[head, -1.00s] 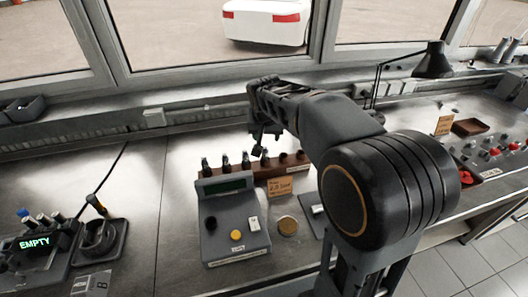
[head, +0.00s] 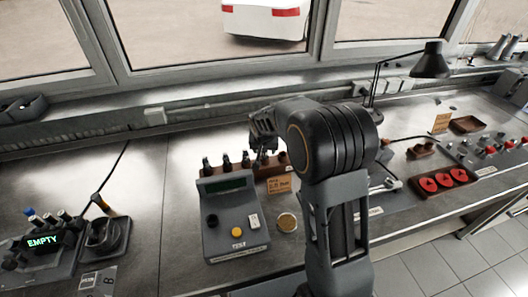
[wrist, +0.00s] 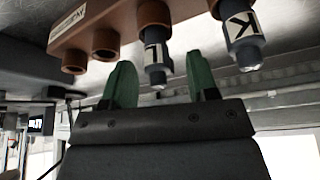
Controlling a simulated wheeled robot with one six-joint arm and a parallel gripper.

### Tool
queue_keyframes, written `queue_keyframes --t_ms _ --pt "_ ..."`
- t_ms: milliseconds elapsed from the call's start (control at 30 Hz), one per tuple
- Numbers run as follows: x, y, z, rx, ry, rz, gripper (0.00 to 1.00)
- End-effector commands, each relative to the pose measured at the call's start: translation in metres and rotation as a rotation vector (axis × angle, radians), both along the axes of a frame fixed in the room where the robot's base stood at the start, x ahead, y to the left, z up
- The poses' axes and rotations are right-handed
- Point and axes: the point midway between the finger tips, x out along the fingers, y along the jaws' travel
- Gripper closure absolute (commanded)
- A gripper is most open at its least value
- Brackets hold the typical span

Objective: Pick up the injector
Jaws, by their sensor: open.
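The brown rack (head: 281,170) stands on the metal bench behind the grey tester, with several dark injectors upright in it. In the wrist view, an injector with a white label that seems to read L (wrist: 155,56) is between my gripper's (wrist: 160,84) two green fingertips. The fingers are open, one on each side of it, with a visible gap on the left; I cannot tell whether either touches. A second injector, labelled K (wrist: 240,36), is just outside the right finger. In the head view my gripper (head: 264,146) is over the rack's right part, and my arm hides some of it.
The rack (wrist: 130,27) shows two empty sockets left of the gripper in the wrist view. The grey tester (head: 236,220) stands in front of the rack, with a round brass-coloured disc (head: 288,222) beside it. A red-and-brown tray (head: 444,180) and a lamp (head: 430,62) are to the right.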

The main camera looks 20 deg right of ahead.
Motion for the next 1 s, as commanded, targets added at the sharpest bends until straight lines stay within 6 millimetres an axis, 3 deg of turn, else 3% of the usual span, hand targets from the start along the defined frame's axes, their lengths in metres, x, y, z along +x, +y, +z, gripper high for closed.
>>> queue_keyframes --t_ms 167,433,1000 --pt "0.0046 -0.0019 -0.0126 0.0 0.001 0.0 0.46" --pt "0.0053 -0.0021 -0.0142 0.0 0.0 0.0 0.47" --pt "0.0053 -0.002 -0.0139 0.001 0.0 0.0 0.99"
